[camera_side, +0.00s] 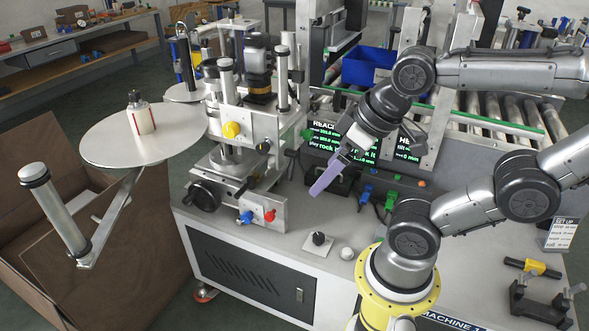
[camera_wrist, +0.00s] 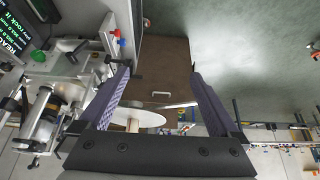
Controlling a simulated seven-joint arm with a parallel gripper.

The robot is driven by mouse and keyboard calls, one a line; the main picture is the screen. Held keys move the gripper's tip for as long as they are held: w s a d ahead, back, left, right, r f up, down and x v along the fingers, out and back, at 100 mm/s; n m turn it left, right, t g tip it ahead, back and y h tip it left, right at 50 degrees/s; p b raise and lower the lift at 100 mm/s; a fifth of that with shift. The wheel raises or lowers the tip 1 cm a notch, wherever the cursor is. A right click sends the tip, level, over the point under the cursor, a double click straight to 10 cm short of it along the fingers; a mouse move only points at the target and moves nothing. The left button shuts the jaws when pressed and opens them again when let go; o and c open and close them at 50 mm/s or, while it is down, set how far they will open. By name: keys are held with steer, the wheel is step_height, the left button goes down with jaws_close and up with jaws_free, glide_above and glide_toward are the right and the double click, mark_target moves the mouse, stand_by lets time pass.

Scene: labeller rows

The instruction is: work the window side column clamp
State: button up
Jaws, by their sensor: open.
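The labeller (camera_side: 257,125) stands at the left of the bench, with upright metal columns in its frame. It carries a yellow knob (camera_side: 231,130), a small green handle (camera_side: 307,134), a black handwheel (camera_side: 205,196), and a blue knob (camera_side: 246,216) and red knob (camera_side: 269,215) at its foot. I cannot tell which of these is the window side column clamp. My gripper (camera_side: 319,186), with purple fingers, hangs right of the labeller, apart from it. In the wrist view my gripper (camera_wrist: 158,72) is open, nothing is between its fingers close by, and the labeller (camera_wrist: 50,95) is at the left.
A round label plate (camera_side: 110,137) with a roll on it juts out left, above an open cardboard box (camera_side: 150,285). A dark screen (camera_side: 325,137) stands behind my gripper. A black knob on a plate (camera_side: 318,241) and a white button (camera_side: 347,253) are at the bench front.

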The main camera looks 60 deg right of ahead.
steer(key=shift+r, duration=0.15)
steer(key=shift+c, duration=1.2)
step_height(320, 180, up, 5)
steer(key=shift+f, duration=0.1)
steer(key=c, duration=0.7)
steer(key=shift+o, duration=0.2)
steer(key=m+g+h, duration=0.1)
steer(key=m+h, duration=0.2)
steer(key=m, duration=0.9)
glide_above(292, 169)
steer(key=s+a, duration=0.3)
steer(key=s, duration=0.2)
step_height(292, 169, down, 19)
steer(key=x, duration=1.4)
steer(key=shift+a+f, duration=0.1)
steer(key=shift+c, duration=0.3)
jaws_close()
